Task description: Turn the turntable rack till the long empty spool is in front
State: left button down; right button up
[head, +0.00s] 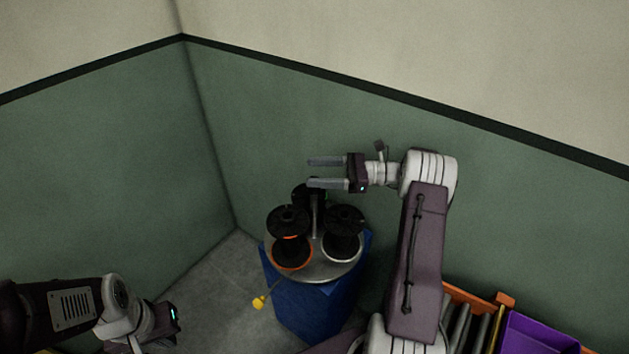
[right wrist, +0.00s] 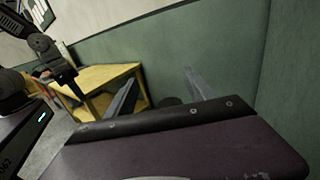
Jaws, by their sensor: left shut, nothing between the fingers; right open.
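The turntable rack has a round grey plate (head: 318,267) on a blue base (head: 312,305). A black spool with an orange band (head: 291,252) stands at its front left. A black spool with a pale band (head: 342,247) stands at its front right. Another black spool (head: 303,195) at the back is partly hidden behind my right gripper. I cannot tell which is the long empty one. A yellow knob (head: 259,302) sticks out at the plate's front left. My right gripper (head: 311,172) is open and empty above the rack's back. My left gripper (head: 168,325) is low at left, apart from the rack, shut and empty.
Green walls (head: 290,130) meet in a corner behind the rack. An orange-edged bin (head: 480,296) and a purple bin (head: 540,335) stand at the lower right. The right wrist view shows a yellow table (right wrist: 105,78). Grey floor (head: 212,275) left of the rack is clear.

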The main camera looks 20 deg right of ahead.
pick_arm(q)
jog(key=shift+f, duration=0.15)
pick_arm(e)
jog(key=s+d+r, duration=0.5)
jog(key=s+r, duration=0.1)
jog(key=s, duration=0.3)
jog(key=shift+d, duration=0.4)
jog(key=shift+r, duration=0.1)
